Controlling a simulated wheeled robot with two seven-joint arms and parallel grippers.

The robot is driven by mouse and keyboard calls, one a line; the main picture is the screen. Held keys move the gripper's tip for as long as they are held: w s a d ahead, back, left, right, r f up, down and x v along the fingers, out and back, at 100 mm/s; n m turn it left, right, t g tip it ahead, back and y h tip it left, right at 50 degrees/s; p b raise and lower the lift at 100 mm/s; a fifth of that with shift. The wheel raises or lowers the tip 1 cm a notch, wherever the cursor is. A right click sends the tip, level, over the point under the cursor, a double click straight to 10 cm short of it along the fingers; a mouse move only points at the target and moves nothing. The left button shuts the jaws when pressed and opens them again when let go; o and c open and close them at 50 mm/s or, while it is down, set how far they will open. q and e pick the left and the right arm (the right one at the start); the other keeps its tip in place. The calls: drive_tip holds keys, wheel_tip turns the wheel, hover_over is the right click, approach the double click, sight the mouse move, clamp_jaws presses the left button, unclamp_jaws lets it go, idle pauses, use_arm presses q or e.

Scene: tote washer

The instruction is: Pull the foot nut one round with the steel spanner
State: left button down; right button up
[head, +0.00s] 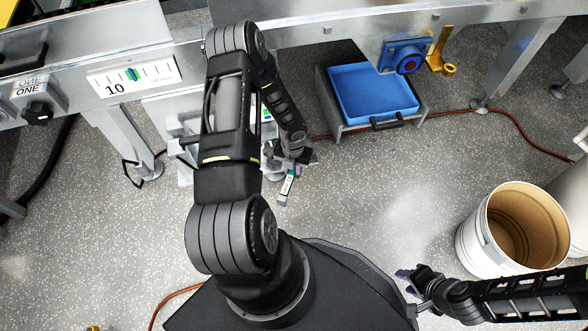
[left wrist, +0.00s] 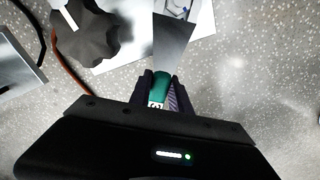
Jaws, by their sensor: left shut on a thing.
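My left gripper (head: 289,166) is low over the floor in front of the machine, shut on the steel spanner (head: 287,186). In the left wrist view the left gripper (left wrist: 161,92) has its fingers on the spanner's green band with a white label, and the flat steel part (left wrist: 178,42) runs up and away from me. A dark lobed piece (left wrist: 85,38) with a pale rod lies to the left of the spanner, apart from it; I cannot tell whether it is the foot nut. My right gripper (head: 407,283) is at the lower right, apparently open and empty.
A blue tray (head: 345,113) sits in a grey frame under the machine. A white bin (head: 475,240) stands at the right. A machine leg (head: 135,140) stands left of my left arm. An orange cable (head: 520,130) crosses the floor. The middle floor is clear.

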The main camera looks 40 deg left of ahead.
use_arm(q)
drive_tip(key=shift+s+a+m, duration=0.25)
drive_tip(key=shift+a+m, duration=0.5)
drive_tip(key=shift+m, duration=0.05)
drive_tip(key=shift+a+p, duration=0.1)
drive_tip(key=shift+p, duration=0.2)
drive_tip(key=shift+a, duration=0.15)
drive_tip(key=shift+r, duration=0.1)
wheel_tip(320, 180, up, 6)
drive_tip(key=p, duration=0.5)
drive_tip(key=shift+r+m+p, duration=0.25)
drive_tip(key=shift+m+p, duration=0.05)
idle(0.8)
